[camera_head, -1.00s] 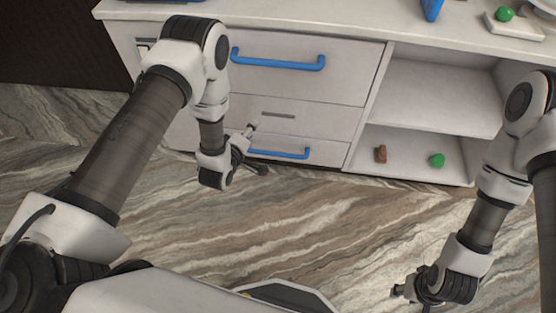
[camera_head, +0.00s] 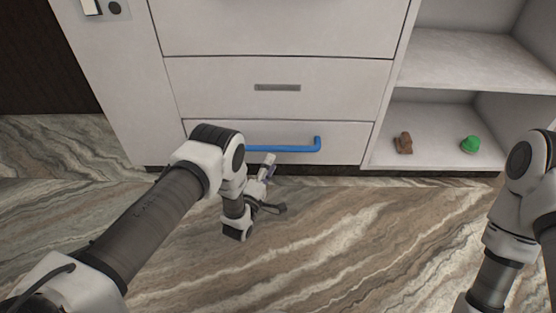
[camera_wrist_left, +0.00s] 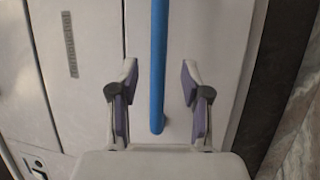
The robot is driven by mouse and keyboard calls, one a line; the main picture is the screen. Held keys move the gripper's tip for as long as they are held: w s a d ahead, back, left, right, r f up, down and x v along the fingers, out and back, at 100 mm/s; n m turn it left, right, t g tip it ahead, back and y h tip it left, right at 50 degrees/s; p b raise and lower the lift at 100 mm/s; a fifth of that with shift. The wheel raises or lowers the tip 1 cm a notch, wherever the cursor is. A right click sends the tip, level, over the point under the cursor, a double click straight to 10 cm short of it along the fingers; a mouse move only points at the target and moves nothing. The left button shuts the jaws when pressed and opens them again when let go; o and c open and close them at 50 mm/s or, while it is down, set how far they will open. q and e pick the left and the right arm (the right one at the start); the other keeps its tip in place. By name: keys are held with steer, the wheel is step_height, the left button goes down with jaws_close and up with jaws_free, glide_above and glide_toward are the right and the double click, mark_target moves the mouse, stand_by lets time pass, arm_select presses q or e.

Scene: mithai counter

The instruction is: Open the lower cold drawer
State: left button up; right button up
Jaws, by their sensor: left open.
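The lower cold drawer (camera_head: 348,138) is the bottom white front of the counter and looks shut. Its blue bar handle (camera_head: 300,148) runs across it; the handle's left part is hidden behind my left arm. My left gripper (camera_head: 270,172) is just in front of and below the handle. In the left wrist view, the handle (camera_wrist_left: 158,60) runs upright in the picture between the two open fingers (camera_wrist_left: 158,88), with a gap on each side. The fingers do not grip it. The drawer front (camera_wrist_left: 205,35) fills the space behind. My right gripper is out of the picture.
Right of the drawers, open shelves hold a brown object (camera_head: 403,143) and a green object (camera_head: 470,144) on the lower level. Marble-patterned floor (camera_head: 350,240) in front is clear.

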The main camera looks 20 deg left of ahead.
mark_target(278, 149)
arm_select(q)
steer(key=b+x, duration=0.3)
steer(key=x, duration=0.3)
steer(key=shift+w+r, duration=0.15)
steer(key=shift+w, duration=0.15)
jaws_close()
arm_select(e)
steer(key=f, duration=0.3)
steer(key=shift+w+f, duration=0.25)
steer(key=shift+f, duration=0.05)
